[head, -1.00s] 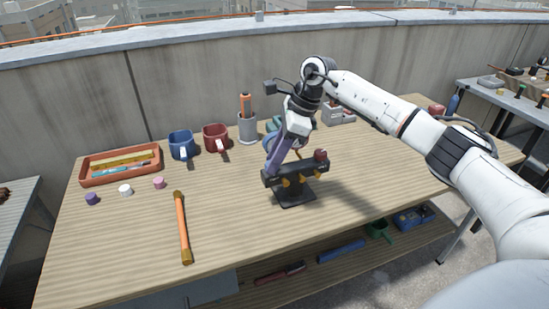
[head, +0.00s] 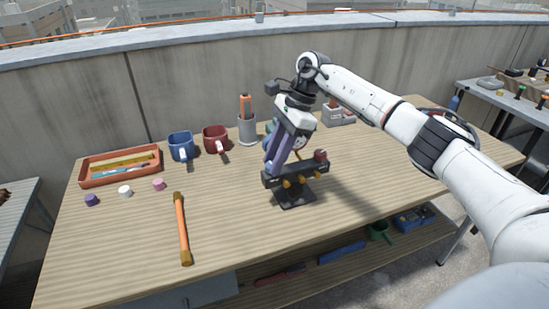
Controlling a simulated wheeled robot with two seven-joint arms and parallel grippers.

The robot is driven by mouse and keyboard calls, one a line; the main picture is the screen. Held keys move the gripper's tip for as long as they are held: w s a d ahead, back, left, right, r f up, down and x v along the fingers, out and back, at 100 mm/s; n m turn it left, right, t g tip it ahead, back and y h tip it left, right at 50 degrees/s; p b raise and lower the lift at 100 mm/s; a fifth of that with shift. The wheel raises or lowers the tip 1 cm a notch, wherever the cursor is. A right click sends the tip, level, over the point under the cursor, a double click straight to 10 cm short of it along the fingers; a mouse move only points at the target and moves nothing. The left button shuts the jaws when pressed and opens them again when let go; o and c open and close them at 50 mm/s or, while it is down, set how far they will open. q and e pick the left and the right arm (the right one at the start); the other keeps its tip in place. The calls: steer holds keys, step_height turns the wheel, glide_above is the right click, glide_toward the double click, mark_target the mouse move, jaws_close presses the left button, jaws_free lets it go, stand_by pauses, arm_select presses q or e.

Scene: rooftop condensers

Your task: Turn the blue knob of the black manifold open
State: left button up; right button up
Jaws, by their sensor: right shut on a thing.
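The black manifold (head: 297,198) stands upright on its base on the wooden workbench, with yellow-orange outlets along its front. A dark red knob (head: 320,155) sits on top at its right end. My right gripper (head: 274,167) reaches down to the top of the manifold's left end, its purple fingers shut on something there. The blue knob is not visible; the fingers cover the place they hold, which appears to be the knob. My left gripper is not in view.
An orange-handled tool (head: 181,228) lies left of the manifold. A blue mug (head: 181,146), a red mug (head: 214,139), a grey cup (head: 247,129) and an orange tray (head: 120,166) stand at the back. The bench front between tool and manifold is clear.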

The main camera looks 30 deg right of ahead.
steer(key=o, duration=1.1)
steer(key=shift+r, duration=0.15)
steer(key=v, duration=1)
